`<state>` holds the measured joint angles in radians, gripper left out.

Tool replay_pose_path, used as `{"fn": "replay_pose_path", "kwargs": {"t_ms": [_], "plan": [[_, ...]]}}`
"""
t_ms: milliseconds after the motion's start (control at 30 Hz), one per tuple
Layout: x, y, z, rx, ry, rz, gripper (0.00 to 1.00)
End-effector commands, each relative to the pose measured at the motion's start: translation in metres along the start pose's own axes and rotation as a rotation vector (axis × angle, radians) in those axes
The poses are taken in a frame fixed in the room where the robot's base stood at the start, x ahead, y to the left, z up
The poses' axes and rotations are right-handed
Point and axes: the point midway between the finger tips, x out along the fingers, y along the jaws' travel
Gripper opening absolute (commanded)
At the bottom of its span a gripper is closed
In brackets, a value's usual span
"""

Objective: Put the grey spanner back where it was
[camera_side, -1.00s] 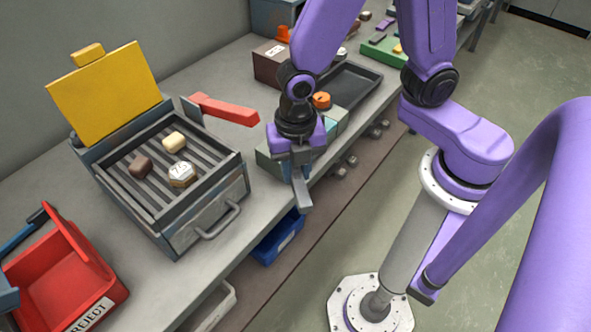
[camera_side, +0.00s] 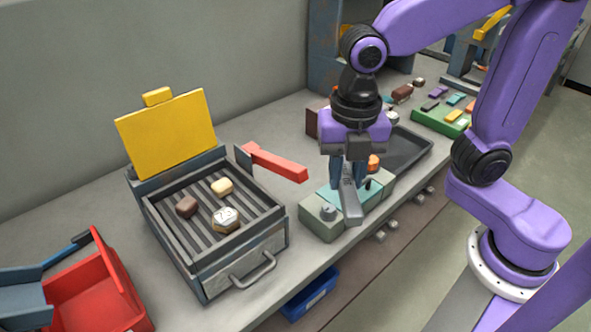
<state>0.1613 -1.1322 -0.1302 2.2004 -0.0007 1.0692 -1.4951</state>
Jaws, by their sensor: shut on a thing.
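My gripper (camera_side: 348,180) is shut on the grey spanner (camera_side: 351,207), a flat grey bar that hangs below the fingers with its lower end toward the bench's front. The spanner is in front of a grey-green box (camera_side: 322,228) with a teal top and knobs, and hides part of it. I cannot tell whether the spanner touches the box. The upper part of the spanner is hidden by the fingers.
Left stands a heater (camera_side: 245,262) with its yellow lid (camera_side: 168,135) raised and several small pieces on its grill. A red handle (camera_side: 275,163) lies behind. A dark tray (camera_side: 418,148) is right of the box. A red bin (camera_side: 95,290) stands front left.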

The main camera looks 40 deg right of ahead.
Motion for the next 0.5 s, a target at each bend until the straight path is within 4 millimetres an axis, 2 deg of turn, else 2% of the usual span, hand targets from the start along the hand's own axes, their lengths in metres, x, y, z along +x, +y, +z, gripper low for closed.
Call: {"fn": "replay_pose_path", "kwargs": {"t_ms": [100,200,367,500], "plan": [[-0.026,0.001,0.000,-0.001,0.000,0.006,0.00],[-0.041,0.002,0.004,0.016,0.000,0.001,0.00],[-0.040,0.013,0.034,0.144,-0.001,-0.002,0.00],[-0.041,0.022,0.068,0.277,-0.002,-0.003,0.00]]}}
